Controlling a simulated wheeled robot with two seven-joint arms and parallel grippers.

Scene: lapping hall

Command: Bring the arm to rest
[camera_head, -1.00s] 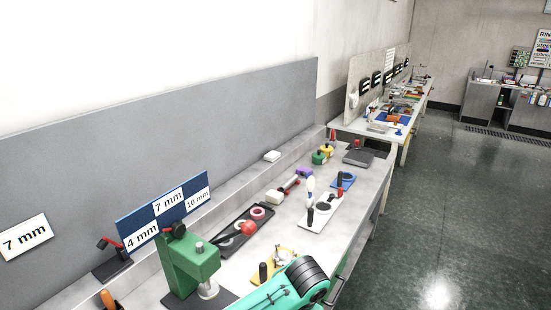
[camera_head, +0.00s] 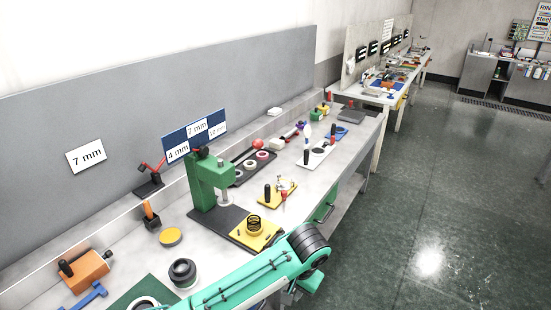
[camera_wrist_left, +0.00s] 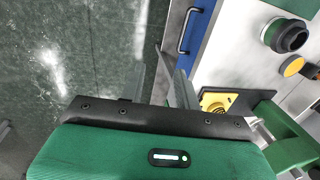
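My left arm (camera_head: 245,281) is teal with black ribbed rings and reaches in along the bottom of the head view, over the bench's front edge. Its gripper is mostly hidden behind the arm there. In the left wrist view my left gripper (camera_wrist_left: 160,82) has its two grey fingers apart, with nothing between them. The fingers point past the bench front, with floor on one side. My right gripper is not in view.
The bench (camera_head: 215,262) carries a green press (camera_head: 209,180), a yellow plate with a dark ring (camera_head: 254,232), an orange block (camera_head: 84,271) and a dark round part (camera_head: 183,272). A blue drawer front (camera_wrist_left: 199,40) with a handle is near the fingers. Open floor (camera_head: 440,200) lies right.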

